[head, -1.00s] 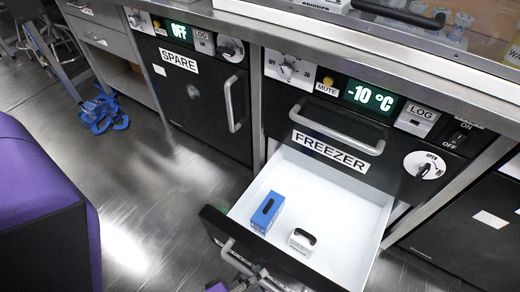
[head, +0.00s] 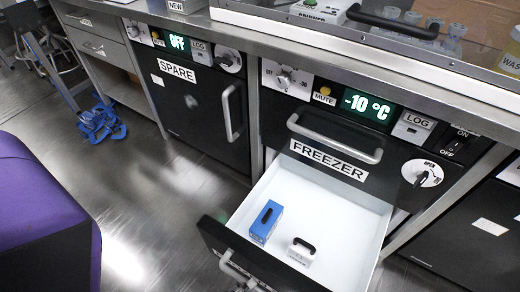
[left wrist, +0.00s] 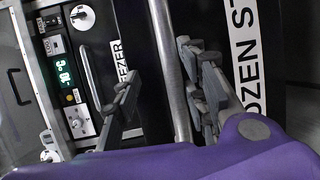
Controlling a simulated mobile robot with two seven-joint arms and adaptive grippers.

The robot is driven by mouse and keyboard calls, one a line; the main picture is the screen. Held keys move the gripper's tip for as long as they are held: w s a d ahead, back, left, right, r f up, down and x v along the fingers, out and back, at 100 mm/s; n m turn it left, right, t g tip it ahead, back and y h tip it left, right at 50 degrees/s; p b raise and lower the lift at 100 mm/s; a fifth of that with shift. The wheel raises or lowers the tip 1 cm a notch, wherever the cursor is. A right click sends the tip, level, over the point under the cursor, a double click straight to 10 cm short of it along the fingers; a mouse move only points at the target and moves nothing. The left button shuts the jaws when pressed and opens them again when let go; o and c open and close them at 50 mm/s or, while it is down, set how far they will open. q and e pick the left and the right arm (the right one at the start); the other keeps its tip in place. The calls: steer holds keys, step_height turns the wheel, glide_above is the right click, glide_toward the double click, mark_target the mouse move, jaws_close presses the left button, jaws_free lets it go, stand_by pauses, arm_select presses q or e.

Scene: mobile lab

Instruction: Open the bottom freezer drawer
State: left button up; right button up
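The bottom freezer drawer (head: 345,230) is pulled out below the black FREEZER front (head: 328,160), its white inside showing. A blue box (head: 266,222) and a small white box with a black handle (head: 301,252) stand in it. The drawer's metal handle (head: 235,268) shows at the bottom of the head view and as a long bar in the left wrist view (left wrist: 168,60). My left gripper (left wrist: 160,70) has its fingers apart, one on each side of this bar, with gaps visible. My right gripper is in neither view.
The upper freezer handle (head: 335,137) sits above the open drawer. The closed SPARE unit (head: 200,105) is to the left. A blue object (head: 102,121) lies on the floor at the far left. The metal floor (head: 150,200) left of the drawer is clear.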

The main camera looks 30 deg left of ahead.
arm_select(q)
steer(key=shift+g, duration=0.3)
steer(key=s, duration=0.5)
steer(key=shift+s+a+f, duration=0.15)
steer(key=shift+s+a, duration=0.05)
steer(key=shift+a, duration=0.15)
steer(key=shift+w+a+r, duration=0.1)
steer(key=shift+w+r, duration=0.25)
steer(key=shift+w, duration=0.4)
steer(key=shift+w+a+r, duration=0.1)
steer(key=shift+w+r, duration=0.25)
steer(key=shift+w, duration=0.35)
steer(key=shift+o, duration=1.3)
steer(key=shift+v, duration=2.35)
steer(key=shift+c, duration=1.3)
steer(key=shift+v, duration=0.95)
steer(key=shift+d, duration=0.15)
